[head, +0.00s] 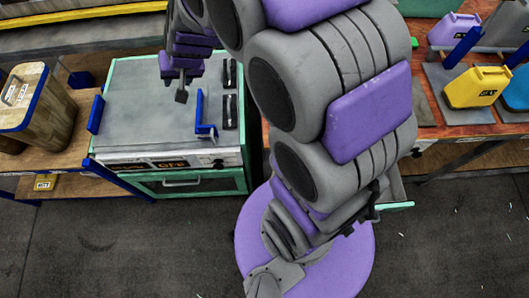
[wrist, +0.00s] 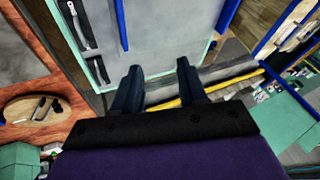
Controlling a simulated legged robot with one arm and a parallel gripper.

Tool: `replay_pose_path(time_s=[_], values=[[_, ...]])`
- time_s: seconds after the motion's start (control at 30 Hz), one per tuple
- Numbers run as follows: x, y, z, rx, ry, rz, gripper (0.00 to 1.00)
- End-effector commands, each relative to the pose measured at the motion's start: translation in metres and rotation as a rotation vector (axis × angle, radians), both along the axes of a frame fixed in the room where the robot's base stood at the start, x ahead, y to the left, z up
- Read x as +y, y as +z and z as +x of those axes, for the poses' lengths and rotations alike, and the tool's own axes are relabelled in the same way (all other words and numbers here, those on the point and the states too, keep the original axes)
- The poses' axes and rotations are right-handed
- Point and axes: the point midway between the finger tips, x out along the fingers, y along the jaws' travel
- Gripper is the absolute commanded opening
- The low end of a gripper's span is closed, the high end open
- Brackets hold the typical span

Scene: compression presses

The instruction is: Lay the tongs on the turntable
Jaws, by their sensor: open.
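My gripper (head: 181,94) hangs over the grey top of a green-framed cabinet (head: 135,100) in the head view. In the wrist view my gripper (wrist: 157,72) has its two dark fingers apart, with nothing between them. A round wooden disc (wrist: 18,110), which may be the turntable, lies on a reddish table at the left of the wrist view. A slim silvery piece (wrist: 40,108) shows on it; I cannot tell whether it is the tongs. I cannot make out the tongs for sure in either view. The disc is not visible in the head view.
Two black handle-like fittings (head: 230,110) and a blue bracket (head: 205,128) are on the cabinet top. A wooden bin (head: 45,115) stands on the left table. Yellow (head: 476,88) and purple (head: 453,30) containers stand on the right table. My arm hides much of the middle.

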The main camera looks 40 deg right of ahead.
Motion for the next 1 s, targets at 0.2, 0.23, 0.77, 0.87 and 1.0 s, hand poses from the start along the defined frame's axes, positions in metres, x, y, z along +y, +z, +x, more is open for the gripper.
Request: replay_pose_path(time_s=[0.2,0.23,0.77,0.87,1.0], values=[[0.01,0.024,-0.114,0.182,0.195,-0.049,0.42],[0.008,0.026,-0.13,0.207,0.215,-0.062,0.42],[-0.046,0.043,-0.321,0.574,0.358,-0.26,0.42],[-0.047,0.044,-0.323,0.579,0.358,-0.263,0.42],[-0.047,0.044,-0.323,0.58,0.358,-0.262,0.42]])
